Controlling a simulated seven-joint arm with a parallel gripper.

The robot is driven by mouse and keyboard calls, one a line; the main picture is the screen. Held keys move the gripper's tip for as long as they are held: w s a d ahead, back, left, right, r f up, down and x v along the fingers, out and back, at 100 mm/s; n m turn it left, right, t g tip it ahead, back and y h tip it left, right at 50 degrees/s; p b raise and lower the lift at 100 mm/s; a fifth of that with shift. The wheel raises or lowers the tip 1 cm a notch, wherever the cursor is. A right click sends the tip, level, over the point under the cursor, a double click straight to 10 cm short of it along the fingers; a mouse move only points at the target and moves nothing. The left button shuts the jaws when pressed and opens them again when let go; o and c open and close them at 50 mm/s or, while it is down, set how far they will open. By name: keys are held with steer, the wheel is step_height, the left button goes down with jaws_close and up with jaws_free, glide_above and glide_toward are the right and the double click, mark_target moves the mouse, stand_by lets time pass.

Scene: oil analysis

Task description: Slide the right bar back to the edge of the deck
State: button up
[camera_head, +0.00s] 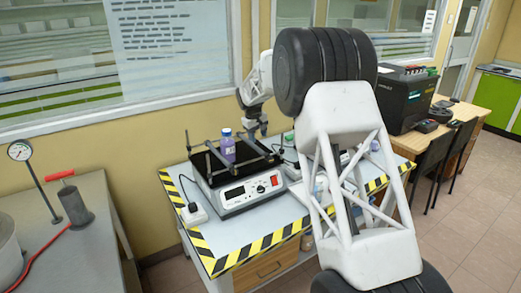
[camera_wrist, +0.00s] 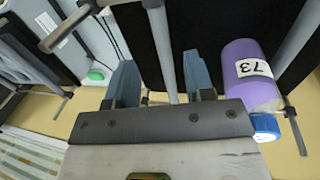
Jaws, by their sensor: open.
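The shaker (camera_head: 228,198) stands on the table, with a black deck (camera_head: 206,166) on top. The right bar (camera_head: 259,150) crosses the deck on the bottle's right. In the wrist view this grey bar (camera_wrist: 160,45) runs between my fingers, with a gap visible on both sides. My gripper (camera_wrist: 160,82) is open. In the head view my gripper (camera_head: 258,130) is small, over the right part of the deck; its fingertips are hard to make out.
Another bar (camera_wrist: 299,38) lies on the bottle's other side, close to it. Upright posts with knobs stand at the deck corners. A second instrument (camera_head: 292,165) sits right of the shaker. A white power strip (camera_head: 194,214) lies to its left. The table's striped front edge is clear.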

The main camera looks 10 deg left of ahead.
mark_target(261, 150)
stand_by(0.4)
steer(key=shift+w+d+f, duration=0.15)
steer(key=shift+w+f, duration=0.05)
steer(key=shift+f, duration=1.1)
steer(key=shift+w+d+f, duration=0.15)
steer(key=shift+d+f, duration=0.05)
steer(key=shift+f, duration=1.05)
steer(key=shift+w+d+f, duration=0.15)
steer(key=shift+w+f, duration=0.05)
steer(key=shift+f, duration=1.1)
jaws_close()
